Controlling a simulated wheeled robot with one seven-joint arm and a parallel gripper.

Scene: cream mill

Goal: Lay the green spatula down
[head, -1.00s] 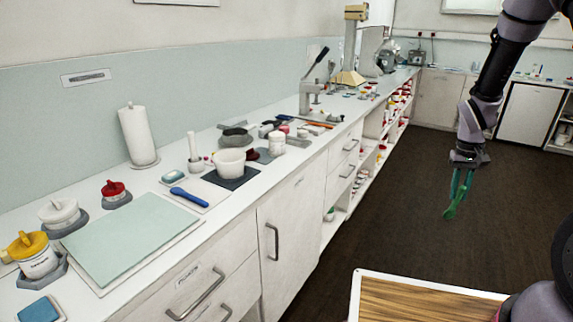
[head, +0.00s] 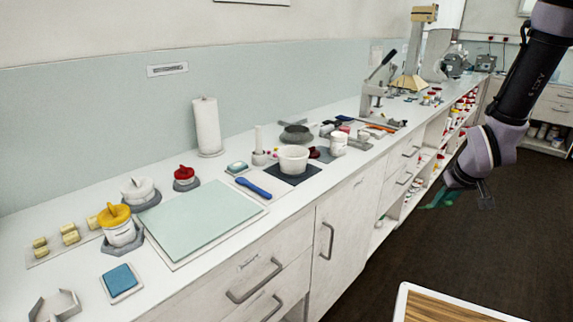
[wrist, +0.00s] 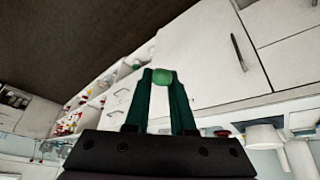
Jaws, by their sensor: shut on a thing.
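My gripper (head: 450,198) is out over the floor to the right of the counter, in front of the lower shelves. In the wrist view my gripper (wrist: 162,80) has its dark green fingers closed in at the tips on the green spatula (wrist: 163,78), of which only a small rounded green end shows. In the head view the green spatula (head: 436,203) appears as a green shape by the fingers, hard to tell apart from them. A blue spatula (head: 254,187) lies on a pale mat on the counter.
A pale green board (head: 203,220) lies on the counter's near part, with jars beside it. A white bowl (head: 293,159) stands on a dark mat. A wood-topped surface (head: 440,306) is at the bottom right. Cabinet handles (head: 327,240) stick out at the front.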

